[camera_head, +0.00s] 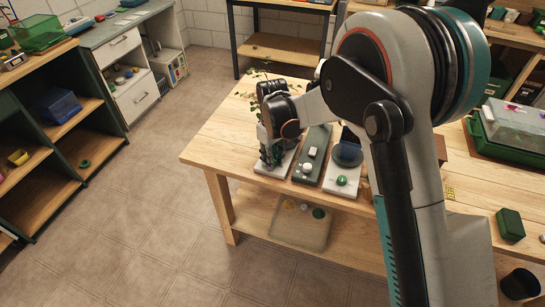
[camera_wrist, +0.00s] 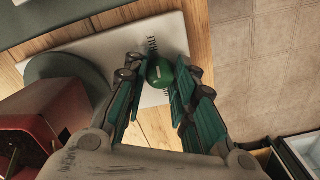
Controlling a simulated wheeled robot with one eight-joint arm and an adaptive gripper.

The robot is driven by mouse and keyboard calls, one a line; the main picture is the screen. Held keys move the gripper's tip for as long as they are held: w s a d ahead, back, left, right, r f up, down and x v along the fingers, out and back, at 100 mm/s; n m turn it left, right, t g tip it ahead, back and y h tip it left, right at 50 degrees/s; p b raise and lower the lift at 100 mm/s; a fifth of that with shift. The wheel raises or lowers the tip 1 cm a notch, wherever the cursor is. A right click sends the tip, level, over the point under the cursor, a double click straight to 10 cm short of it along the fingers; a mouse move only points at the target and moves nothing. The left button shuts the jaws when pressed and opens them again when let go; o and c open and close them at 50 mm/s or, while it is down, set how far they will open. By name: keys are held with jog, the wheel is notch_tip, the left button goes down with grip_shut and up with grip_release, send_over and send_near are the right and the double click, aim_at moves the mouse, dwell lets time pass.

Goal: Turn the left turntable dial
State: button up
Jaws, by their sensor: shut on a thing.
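The left turntable's dial (camera_wrist: 159,73) is a round green knob with a pale mark on top. It sits at the end of a white base plate (camera_wrist: 95,42). A grey round turntable disc (camera_wrist: 58,72) lies on the same plate. My gripper (camera_wrist: 159,84) has its green-padded fingers on either side of the dial and is shut on it. Black lettering stands beside the dial, partly hidden. In the head view my gripper (camera_head: 270,154) is low over the left white plate (camera_head: 287,164) and hides the dial there.
A dark board (camera_head: 311,158) with white controls lies just right of the left plate. Beyond it is another white plate with a green dial (camera_head: 341,180) and a dark turntable disc (camera_head: 347,154). The wooden table's left end (camera_head: 212,146) is bare. Leafy plants (camera_head: 257,94) stand behind my gripper.

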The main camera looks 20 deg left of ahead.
jog(key=shift+n, duration=0.6)
jog(key=o, duration=1.1)
notch_tip(320, 180, up, 12)
